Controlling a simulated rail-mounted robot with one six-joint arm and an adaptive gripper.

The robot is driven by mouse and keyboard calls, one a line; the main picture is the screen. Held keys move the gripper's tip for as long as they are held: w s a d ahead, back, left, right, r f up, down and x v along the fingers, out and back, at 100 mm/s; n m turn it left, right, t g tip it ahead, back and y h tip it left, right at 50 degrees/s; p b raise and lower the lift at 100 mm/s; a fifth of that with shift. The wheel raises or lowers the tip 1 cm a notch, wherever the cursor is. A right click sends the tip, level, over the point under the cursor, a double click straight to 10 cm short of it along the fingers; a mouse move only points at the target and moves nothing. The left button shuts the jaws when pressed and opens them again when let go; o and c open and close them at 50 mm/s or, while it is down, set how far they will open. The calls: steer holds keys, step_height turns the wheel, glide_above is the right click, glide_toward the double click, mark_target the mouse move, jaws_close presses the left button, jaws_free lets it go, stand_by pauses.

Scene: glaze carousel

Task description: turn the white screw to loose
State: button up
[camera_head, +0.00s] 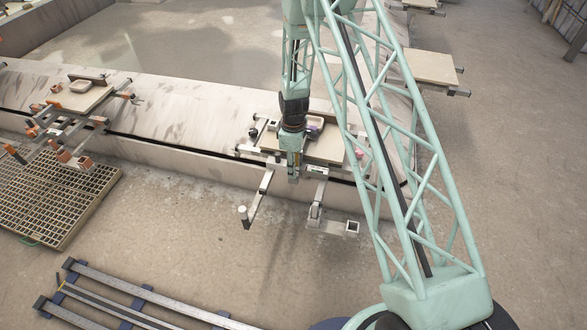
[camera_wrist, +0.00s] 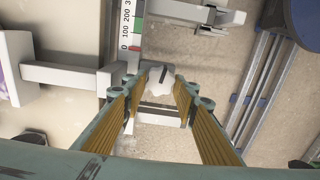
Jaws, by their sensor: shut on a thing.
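The white screw (camera_wrist: 158,84) has a white lobed knob with a dark mark on its face. In the wrist view it sits between the fingertips of my gripper (camera_wrist: 157,92), whose tan-padded fingers are shut on it from left and right. In the head view my gripper (camera_head: 293,172) points down at the front of the pale-clamped board (camera_head: 325,148), and I cannot make out the screw there.
Pale clamp bars (camera_head: 258,196) jut forward over the floor beside my gripper. A second station with orange clamps (camera_head: 75,100) stands on the wall at left. A floor grate (camera_head: 50,195) lies at left. Blue-and-grey rails (camera_head: 140,300) lie in front. The floor between is clear.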

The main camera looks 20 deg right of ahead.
steer(key=shift+n, duration=1)
steer(key=o, duration=0.8)
steer(key=shift+o, duration=0.2)
steer(key=shift+m, duration=0.6)
